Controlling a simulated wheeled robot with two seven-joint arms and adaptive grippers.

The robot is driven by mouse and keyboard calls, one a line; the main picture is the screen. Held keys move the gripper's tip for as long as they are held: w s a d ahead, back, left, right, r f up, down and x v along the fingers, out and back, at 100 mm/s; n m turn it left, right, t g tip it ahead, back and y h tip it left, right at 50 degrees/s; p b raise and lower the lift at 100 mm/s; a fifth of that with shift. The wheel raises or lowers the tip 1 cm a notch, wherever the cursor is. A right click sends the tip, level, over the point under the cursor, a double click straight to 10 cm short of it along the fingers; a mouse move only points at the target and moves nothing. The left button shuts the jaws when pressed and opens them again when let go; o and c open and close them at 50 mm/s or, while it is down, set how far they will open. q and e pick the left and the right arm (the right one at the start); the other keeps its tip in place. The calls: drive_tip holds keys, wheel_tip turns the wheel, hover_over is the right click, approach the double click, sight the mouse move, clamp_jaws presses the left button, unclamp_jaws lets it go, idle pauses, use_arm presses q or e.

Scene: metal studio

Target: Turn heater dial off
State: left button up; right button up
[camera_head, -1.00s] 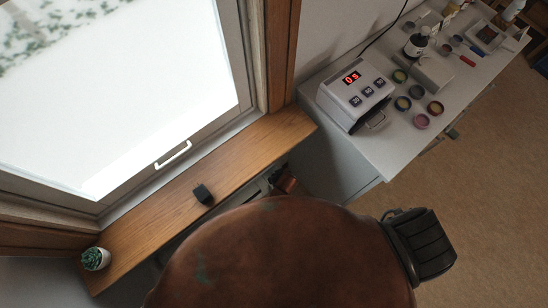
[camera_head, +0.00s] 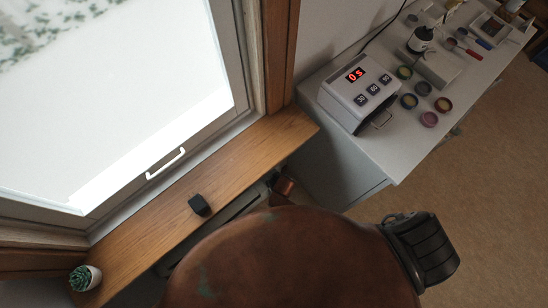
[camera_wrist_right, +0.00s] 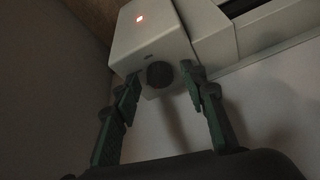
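In the right wrist view, the heater's dial (camera_wrist_right: 160,74) is a dark round knob on the end of a white box (camera_wrist_right: 150,32) with a small red light. My right gripper (camera_wrist_right: 161,78) is open, with its two green-grey fingers on either side of the dial. A gap shows between each fingertip and the dial; I cannot tell how far the tips reach along it. In the head view a strip of what looks like the heater (camera_head: 236,208) shows under the window sill, while the dial and right gripper are hidden there. My left gripper is in neither view.
The wooden window sill (camera_head: 225,172) runs above the heater and bears a small black object (camera_head: 199,205) and a potted succulent (camera_head: 85,278). A white desk (camera_head: 372,168) with a lamp box (camera_head: 352,97) and several small pots stands at the right. Open floor lies right of it.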

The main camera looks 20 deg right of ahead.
drive_tip(key=shift+c, duration=0.4)
clamp_jaws()
